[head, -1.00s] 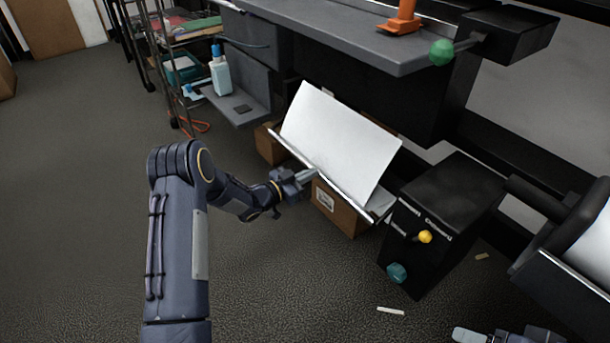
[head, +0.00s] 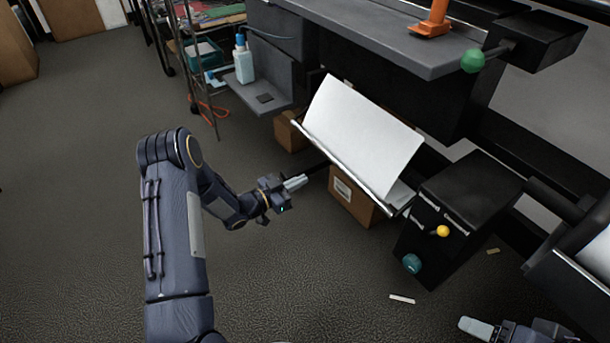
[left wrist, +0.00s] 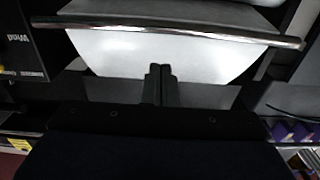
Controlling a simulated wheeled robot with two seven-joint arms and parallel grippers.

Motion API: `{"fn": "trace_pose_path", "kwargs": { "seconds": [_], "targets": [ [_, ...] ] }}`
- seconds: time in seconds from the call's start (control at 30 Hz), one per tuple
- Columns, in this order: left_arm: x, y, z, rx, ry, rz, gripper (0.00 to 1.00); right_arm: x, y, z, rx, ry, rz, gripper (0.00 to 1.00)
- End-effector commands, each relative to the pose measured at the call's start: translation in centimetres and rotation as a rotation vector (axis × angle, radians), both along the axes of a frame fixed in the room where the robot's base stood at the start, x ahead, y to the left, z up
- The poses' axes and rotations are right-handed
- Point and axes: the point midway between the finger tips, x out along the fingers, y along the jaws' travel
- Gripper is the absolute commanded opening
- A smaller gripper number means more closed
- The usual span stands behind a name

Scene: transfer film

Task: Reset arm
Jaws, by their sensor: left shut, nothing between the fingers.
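My left gripper (head: 296,183) is shut and empty in the head view. It hangs in the air to the left of a white film sheet (head: 358,135), apart from it. In the left wrist view the shut fingertips (left wrist: 160,70) show in front of the white sheet (left wrist: 160,45) and a shiny metal bar (left wrist: 185,30). The sheet lies tilted on a tray with a metal front edge (head: 350,168). My right gripper (head: 478,327) shows only partly at the bottom right of the head view; its jaw state is unclear.
A black control box (head: 455,215) with a yellow knob stands right of the tray. A cardboard box (head: 350,198) is below the tray. A bottle (head: 243,60) stands on a grey shelf at the back. The floor (head: 280,270) in front is mostly clear.

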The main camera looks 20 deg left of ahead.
Motion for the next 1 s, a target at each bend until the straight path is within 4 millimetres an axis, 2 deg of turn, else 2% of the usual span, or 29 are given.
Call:
{"fn": "trace_pose_path", "kwargs": {
  "seconds": [0.47, 0.57, 0.67, 0.8, 0.87, 0.97, 1.0],
  "targets": [
    [0.0, 0.1, 0.0, 0.001, 0.001, 0.002, 0.0, 0.0, 0.0, 0.0, 0.0, 0.0, 0.0, 0.68],
    [0.5, 0.6, 1.0, 0.022, 0.009, 0.03, 0.0, 0.0, 0.0, 0.0, 0.0, 0.0, 0.0, 0.68],
    [1.5, 2.2, 3.7, 0.081, 0.039, 0.114, 0.0, 0.0, 0.0, 0.0, 0.0, 0.0, 0.0, 0.68],
    [1.8, 5.7, 9.6, 0.177, 0.139, 0.309, 0.0, 0.0, 0.0, 0.0, 0.0, 0.0, 0.0, 0.68],
    [0.9, 7.1, 12.1, 0.201, 0.2, 0.393, 0.0, 0.0, 0.0, 0.0, 0.0, 0.0, 0.0, 0.68],
    [-1.9, 8.8, 15.5, 0.216, 0.313, 0.513, 0.0, 0.0, 0.0, 0.0, 0.0, 0.0, 0.0, 0.68],
    [-3.4, 9.2, 16.7, 0.215, 0.362, 0.552, 0.0, 0.0, 0.0, 0.0, 0.0, 0.0, 0.0, 0.68]
  ]
}}
